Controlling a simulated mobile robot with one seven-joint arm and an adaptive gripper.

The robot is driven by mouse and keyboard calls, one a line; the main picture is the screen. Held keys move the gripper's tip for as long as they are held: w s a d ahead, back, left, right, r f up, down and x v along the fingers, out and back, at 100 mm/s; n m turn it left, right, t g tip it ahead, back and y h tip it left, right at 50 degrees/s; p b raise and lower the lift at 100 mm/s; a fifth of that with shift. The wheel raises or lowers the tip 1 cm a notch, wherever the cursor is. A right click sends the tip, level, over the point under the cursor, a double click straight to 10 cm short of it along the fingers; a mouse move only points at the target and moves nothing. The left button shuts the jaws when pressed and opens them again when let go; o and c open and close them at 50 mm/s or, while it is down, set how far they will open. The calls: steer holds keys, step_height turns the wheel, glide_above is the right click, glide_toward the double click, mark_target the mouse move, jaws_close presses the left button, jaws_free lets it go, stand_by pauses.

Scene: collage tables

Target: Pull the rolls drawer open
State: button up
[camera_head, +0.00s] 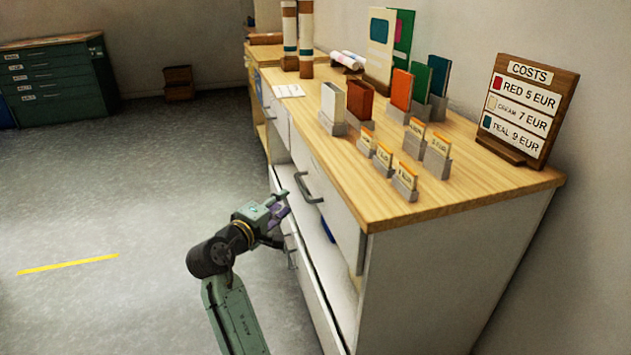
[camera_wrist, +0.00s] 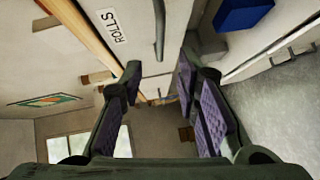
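The drawer front labelled ROLLS (camera_wrist: 125,52) shows in the wrist view, with its white label (camera_wrist: 112,25) and a grey bar handle (camera_wrist: 159,30). My gripper (camera_wrist: 159,76) is open and empty, its purple-padded fingers apart. The handle shows beyond the fingertips, in line with the gap between them. In the head view, my gripper (camera_head: 281,205) is just left of a bar handle (camera_head: 308,188) on the cabinet's upper drawer front (camera_head: 335,200). No label is readable there. The drawer looks closed.
The wooden counter (camera_head: 450,205) above carries card holders, two tall tubes and a costs sign (camera_head: 527,110). Below the drawer is an open shelf space with a blue object (camera_wrist: 242,12). A lower handle (camera_head: 291,252) is near my gripper. The floor to the left is clear.

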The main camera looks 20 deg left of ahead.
mark_target(301, 186)
steer(key=p+x, duration=0.1)
steer(key=x, duration=0.9)
steer(key=shift+w+d+f+p, duration=0.1)
steer(key=shift+w+d+p, duration=0.15)
steer(key=shift+w+p, duration=0.15)
steer(key=shift+c, duration=0.6)
jaws_close()
steer(key=shift+s, duration=0.1)
